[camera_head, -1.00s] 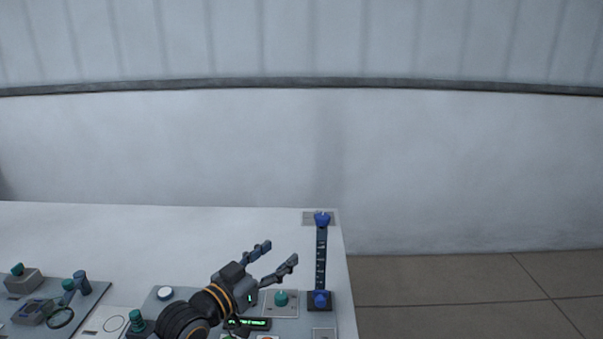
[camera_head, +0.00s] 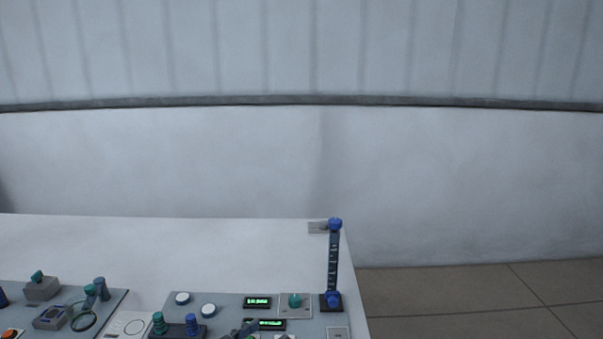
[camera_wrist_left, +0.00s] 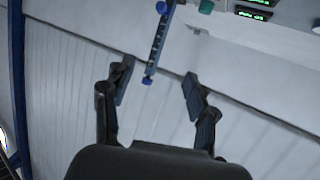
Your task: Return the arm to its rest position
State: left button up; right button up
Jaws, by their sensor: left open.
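My left gripper (camera_wrist_left: 158,84) is open and empty in the left wrist view, with its two dark fingers spread apart. In the head view only dark parts of what looks like this gripper (camera_head: 243,329) show at the bottom edge, over the control panel (camera_head: 228,311). A dark scaled strip with blue ends (camera_head: 333,262) stands at the panel's right end. It also shows in the left wrist view (camera_wrist_left: 158,42), beyond and between the fingers, with no visible contact. My right gripper is in neither view.
The white table (camera_head: 180,245) is clear behind the panel. The panel carries a teal knob (camera_head: 295,300), white buttons (camera_head: 208,310) and a lit green display (camera_head: 257,301). More controls, including a grey box (camera_head: 42,289), stand at left. Open floor (camera_head: 470,300) lies right.

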pick_arm(q)
jog(key=s+a+f+n+g+y, duration=0.1)
jog(key=s+a+f+g+y, duration=0.25)
jog(key=s+f, duration=0.45)
jog(key=s+a+f+n+g+y, duration=0.25)
jog(key=s+a, duration=0.25)
jog(key=s, duration=0.6)
jog(key=s+a+f+n+g+y, duration=0.1)
jog(key=s+a+f+g+y, duration=0.15)
jog(key=s+a+f, duration=0.55)
jog(key=s+d+f+g, duration=0.1)
jog(key=s+d+f, duration=0.1)
jog(key=f, duration=1.1)
jog(key=s+d+f+g, duration=0.1)
jog(key=s+f, duration=0.2)
jog(key=f, duration=1)
jog(key=s+a+f, duration=0.2)
jog(key=s+f, duration=1.2)
jog(key=s, duration=0.1)
jog(key=shift+s+a+m+g, duration=0.2)
jog(key=shift+a+m+g, duration=0.1)
jog(key=shift+m+g, duration=0.05)
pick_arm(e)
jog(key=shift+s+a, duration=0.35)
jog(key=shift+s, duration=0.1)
pick_arm(q)
jog(key=shift+h, duration=0.25)
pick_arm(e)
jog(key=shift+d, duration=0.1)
